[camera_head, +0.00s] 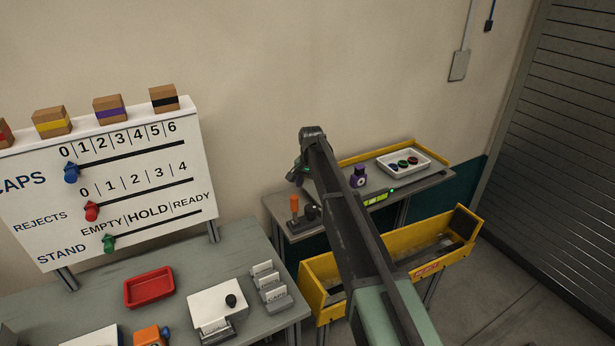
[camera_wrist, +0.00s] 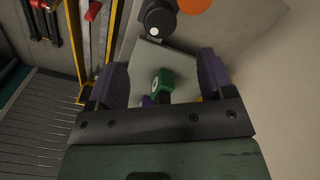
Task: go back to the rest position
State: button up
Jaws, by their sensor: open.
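My gripper (camera_wrist: 161,72) shows in the wrist view with two dark purple fingers spread apart. A small green block with a pale round face (camera_wrist: 163,80) appears between the fingers; I cannot tell whether it touches them. A grey plate lies beyond the fingers. In the head view my arm reaches over the small back bench (camera_head: 435,182), and its end is at the bench's left side, mostly hidden by the arm. A clamp with an orange handle (camera_head: 294,206) and a black knob (camera_head: 312,212) stand at that bench's left end.
A purple part (camera_head: 358,177) and a white tray (camera_head: 385,167) with several caps are on the back bench. A yellow bin (camera_head: 312,290) stands below it. A slider board (camera_head: 130,185) stands on the left table with a red tray (camera_head: 148,303). Open floor lies at right.

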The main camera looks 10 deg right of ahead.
jog(key=s+d+n, duration=0.2)
jog(key=s+n, duration=0.1)
jog(key=s, duration=1.6)
jog(key=s+d+f+n+b, duration=0.1)
jog(key=s+n, duration=0.3)
jog(key=s, duration=1.5)
jog(key=shift+s+d+f, duration=0.25)
jog(key=shift+s+d, duration=0.1)
jog(key=shift+d, duration=0.2)
jog(key=shift+c, duration=0.2)
